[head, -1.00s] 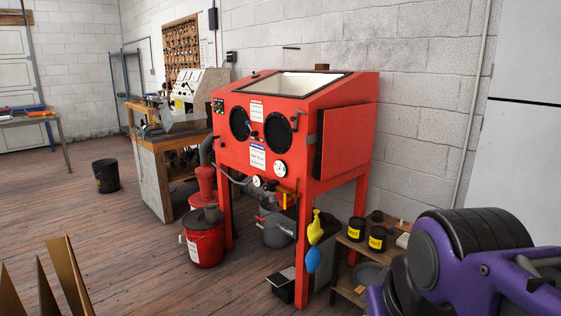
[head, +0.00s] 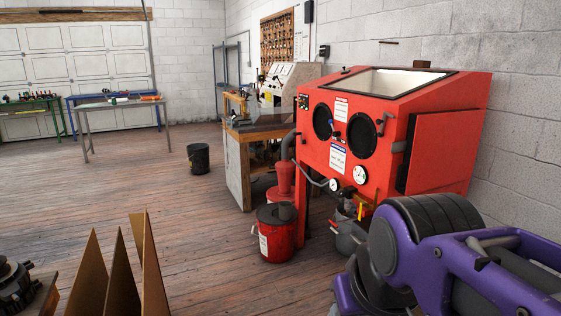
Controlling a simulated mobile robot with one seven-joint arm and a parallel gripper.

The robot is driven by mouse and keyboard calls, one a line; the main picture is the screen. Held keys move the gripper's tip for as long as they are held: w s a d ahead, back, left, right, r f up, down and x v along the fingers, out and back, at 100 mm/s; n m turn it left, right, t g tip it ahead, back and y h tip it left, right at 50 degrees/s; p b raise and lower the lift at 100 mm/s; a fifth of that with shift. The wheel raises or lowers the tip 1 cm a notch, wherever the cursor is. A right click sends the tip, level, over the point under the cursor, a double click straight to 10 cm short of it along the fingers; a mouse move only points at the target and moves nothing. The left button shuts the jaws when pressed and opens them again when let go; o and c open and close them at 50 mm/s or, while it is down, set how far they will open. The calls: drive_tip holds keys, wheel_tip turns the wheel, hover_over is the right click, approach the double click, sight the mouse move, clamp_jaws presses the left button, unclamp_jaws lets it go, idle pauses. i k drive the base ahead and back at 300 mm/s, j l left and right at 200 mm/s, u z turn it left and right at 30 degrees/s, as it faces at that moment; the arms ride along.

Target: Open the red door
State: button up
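A red blasting cabinet (head: 312,170) stands against the white block wall at the right of the head view. Its red side door (head: 440,150) is on the cabinet's right end and looks shut, with a dark edge along its near side. My purple and black arm fills the lower right and hides the cabinet's lower right part. My gripper is not in view.
A red bucket (head: 277,240) stands on the floor before the cabinet. A workbench (head: 238,170) is left of it, with a black bin (head: 199,158) nearby. Brown upright panels (head: 122,275) stand at the lower left. The wooden floor between is mostly clear.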

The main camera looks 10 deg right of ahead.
sight(439, 148)
drive_tip(key=i+l+u, duration=0.15)
drive_tip(key=i+l, duration=0.25)
drive_tip(key=i+l+u, duration=0.1)
drive_tip(key=i+l, duration=0.25)
drive_tip(key=l, duration=0.15)
drive_tip(key=i+l+u, duration=0.15)
drive_tip(key=i+l, duration=0.2)
drive_tip(key=l, duration=0.15)
